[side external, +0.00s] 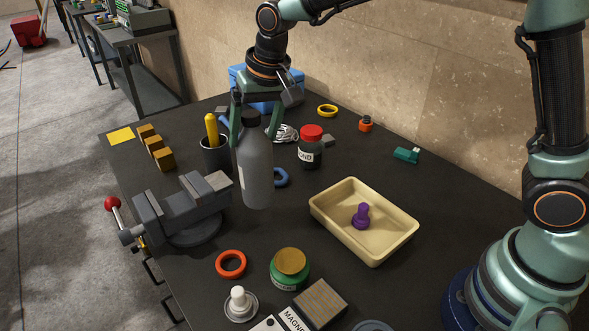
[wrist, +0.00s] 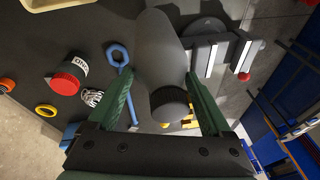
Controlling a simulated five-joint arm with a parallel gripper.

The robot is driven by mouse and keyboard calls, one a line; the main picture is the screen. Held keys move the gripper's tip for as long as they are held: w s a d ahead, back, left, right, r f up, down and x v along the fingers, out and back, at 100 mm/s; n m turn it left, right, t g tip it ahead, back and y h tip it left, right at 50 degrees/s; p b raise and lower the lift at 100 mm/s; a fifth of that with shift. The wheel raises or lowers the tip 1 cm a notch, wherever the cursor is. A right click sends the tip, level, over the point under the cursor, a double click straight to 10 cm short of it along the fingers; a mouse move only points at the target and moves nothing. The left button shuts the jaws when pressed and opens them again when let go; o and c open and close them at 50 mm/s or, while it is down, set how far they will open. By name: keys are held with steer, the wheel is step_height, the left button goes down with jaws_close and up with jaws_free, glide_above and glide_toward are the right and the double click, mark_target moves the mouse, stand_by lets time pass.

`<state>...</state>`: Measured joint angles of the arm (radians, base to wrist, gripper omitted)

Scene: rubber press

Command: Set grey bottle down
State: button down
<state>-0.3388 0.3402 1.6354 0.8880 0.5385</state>
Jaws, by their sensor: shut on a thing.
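The grey bottle (side external: 256,175), with a black cap, hangs upright in my gripper (side external: 254,130), which is shut on it near the shoulder. In the side external view its base shows against the dark bench top, between the vise and the cream tray; I cannot tell whether the base touches the bench. In the wrist view the bottle (wrist: 160,45) lies between the green fingers of my gripper (wrist: 160,78), and its body hides part of the bench.
A grey vise (side external: 180,210) is close to the bottle's left. A cup with a yellow-handled tool (side external: 214,155) and a red-lidded jar (side external: 311,150) stand behind. The cream tray (side external: 330,215) with a purple piece is at right. The bench is clear just in front.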

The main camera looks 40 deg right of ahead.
mark_target(256, 156)
steer(key=shift+f, duration=2.75)
jaws_free()
steer(key=shift+f, duration=0.1)
